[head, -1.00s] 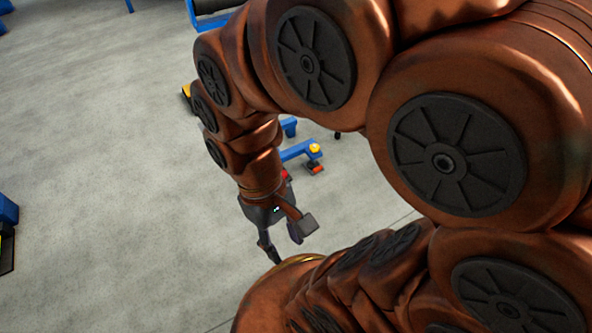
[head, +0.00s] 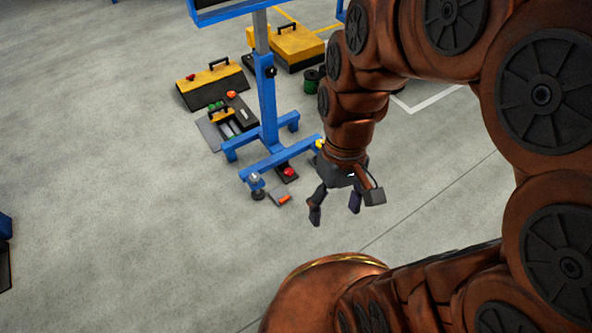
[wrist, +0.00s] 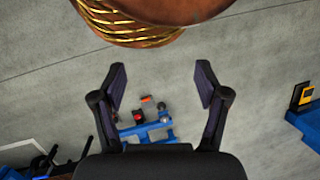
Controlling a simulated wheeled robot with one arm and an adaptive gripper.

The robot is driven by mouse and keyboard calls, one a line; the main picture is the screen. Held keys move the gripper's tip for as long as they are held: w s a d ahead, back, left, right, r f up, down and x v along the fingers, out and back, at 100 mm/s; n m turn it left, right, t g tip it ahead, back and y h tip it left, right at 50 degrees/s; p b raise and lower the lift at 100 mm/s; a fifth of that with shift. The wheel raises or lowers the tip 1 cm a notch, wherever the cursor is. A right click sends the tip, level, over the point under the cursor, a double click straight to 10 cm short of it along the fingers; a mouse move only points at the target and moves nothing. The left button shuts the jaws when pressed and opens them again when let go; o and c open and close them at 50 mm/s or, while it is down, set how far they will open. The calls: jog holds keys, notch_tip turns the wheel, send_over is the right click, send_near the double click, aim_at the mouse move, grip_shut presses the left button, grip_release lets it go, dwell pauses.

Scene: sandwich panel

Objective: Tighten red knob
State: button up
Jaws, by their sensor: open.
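A small red knob-like piece (head: 289,172) sits on a dark base on the floor by the foot of a blue stand (head: 267,100). A red piece also shows in the wrist view (wrist: 138,116), between my open fingers and beyond them. I cannot tell whether it is the knob of the task. Another red piece (head: 190,77) and an orange-red one (head: 231,94) lie farther back. My gripper (head: 335,212) is open and empty, pointing down in the air to the right of the stand's foot. Both fingers show in the wrist view (wrist: 160,75).
Yellow-and-black toolboxes (head: 298,47) (head: 213,84) stand on the floor behind the stand. A dark spool (head: 312,82) is near them. An orange-and-grey item (head: 280,198) lies before the stand's foot. A blue object (wrist: 305,125) is at right in the wrist view.

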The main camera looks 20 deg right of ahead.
jog(key=w+a+f+n+t+y+b, duration=0.1)
jog(key=w+a+f, duration=0.25)
jog(key=w, duration=0.65)
jog(key=w+a+f+n+t+y, duration=0.1)
jog(key=w+a+f+n+y, duration=0.1)
jog(key=w+f, duration=0.5)
jog(key=n+t+h+b, duration=0.2)
jog(key=n+t+b, duration=0.1)
jog(key=t+b, duration=0.15)
send_over(289, 171)
jog(key=s+d, duration=0.2)
jog(key=s, duration=0.1)
notch_tip(289, 171, down, 38)
jog(key=shift+b+x, duration=0.65)
jog(key=shift+x, duration=3.2)
jog(key=shift+w+a, duration=0.1)
jog(key=shift+a, duration=0.05)
jog(key=shift+r, duration=0.1)
jog(key=c, duration=1.2)
jog(key=shift+o, duration=0.2)
